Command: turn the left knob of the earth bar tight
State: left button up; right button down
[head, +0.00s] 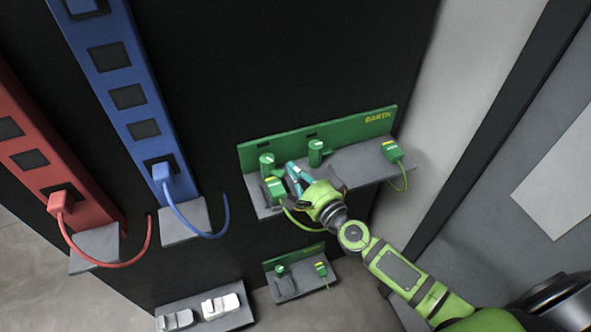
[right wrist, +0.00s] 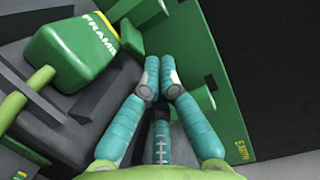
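The green earth bar (head: 345,131), marked EARTH, is on the dark panel above a grey shelf. My right gripper (head: 291,168) is in front of the bar, between the knobs and apart from the left one. In the right wrist view its teal fingers (right wrist: 158,82) converge with the tips nearly touching and nothing visible between them. A green knob (right wrist: 130,36) shows there beyond the plug; another green part is partly hidden behind the fingers. My left gripper is out of view.
Another green plug (head: 392,151) is at the shelf's right end. Blue (head: 112,75) and red (head: 45,135) bars are at the left.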

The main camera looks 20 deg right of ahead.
jog(key=shift+s+a+r+m+h+p, duration=0.25)
jog(key=shift+m+h+p, duration=0.4)
jog(key=shift+p, duration=0.5)
jog(key=shift+s+a+f+h, duration=0.1)
jog(key=shift+s+h, duration=0.05)
jog(key=shift+h, duration=0.2)
jog(key=shift+s+a+p, duration=0.4)
jog(key=shift+s+a, duration=0.1)
jog(key=shift+f, duration=0.15)
